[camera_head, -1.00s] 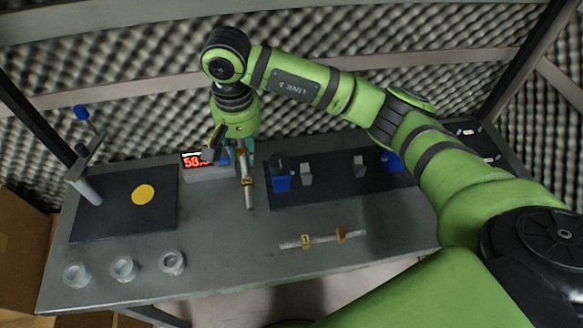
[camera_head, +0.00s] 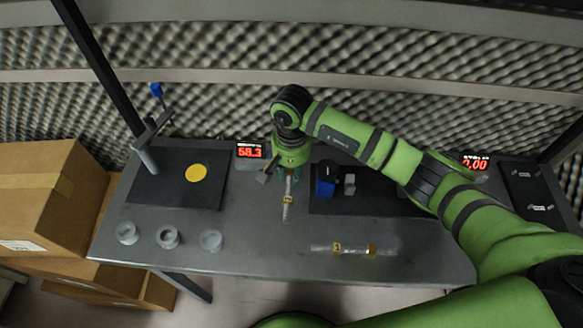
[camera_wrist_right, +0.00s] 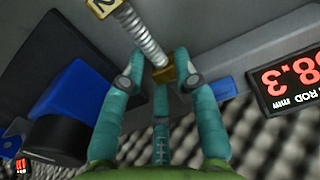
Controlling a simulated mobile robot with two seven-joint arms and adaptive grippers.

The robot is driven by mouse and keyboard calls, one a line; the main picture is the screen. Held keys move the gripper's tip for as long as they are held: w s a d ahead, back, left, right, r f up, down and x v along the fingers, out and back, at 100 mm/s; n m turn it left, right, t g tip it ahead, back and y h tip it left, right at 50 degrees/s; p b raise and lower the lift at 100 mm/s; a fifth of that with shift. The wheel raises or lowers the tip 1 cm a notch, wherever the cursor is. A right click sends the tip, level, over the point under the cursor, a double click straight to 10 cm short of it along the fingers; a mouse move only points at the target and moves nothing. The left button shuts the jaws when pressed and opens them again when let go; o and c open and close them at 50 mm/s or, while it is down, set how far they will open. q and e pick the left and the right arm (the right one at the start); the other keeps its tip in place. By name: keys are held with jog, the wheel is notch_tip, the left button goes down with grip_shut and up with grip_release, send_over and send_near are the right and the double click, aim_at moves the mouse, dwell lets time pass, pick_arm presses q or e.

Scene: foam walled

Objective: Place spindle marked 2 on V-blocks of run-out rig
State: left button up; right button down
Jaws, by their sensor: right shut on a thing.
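The spindle marked 2 (camera_head: 287,203) is a ribbed metal rod with brass collars; its tag and shaft (camera_wrist_right: 142,40) show in the wrist view. My right gripper (camera_head: 290,173) is shut on it near one collar, with teal fingers around it in the wrist view (camera_wrist_right: 162,80). The spindle points toward the table's front, just left of the run-out rig's dark base (camera_head: 325,207). I cannot tell whether it touches the table. One grey V-block (camera_head: 349,184) shows on the rig beside a blue block (camera_head: 325,181); my right arm hides the rig's right part. My left gripper is not in view.
A spindle marked 1 (camera_head: 343,249) lies at the table's front. A display reading 58.3 (camera_head: 250,151) stands left of my gripper. A dark mat (camera_head: 150,190) with a yellow disc and a stand is at left.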

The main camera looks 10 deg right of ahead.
jog(key=shift+f, duration=0.15)
jog(key=c, duration=0.9)
grip_release()
jog(key=shift+c, duration=0.2)
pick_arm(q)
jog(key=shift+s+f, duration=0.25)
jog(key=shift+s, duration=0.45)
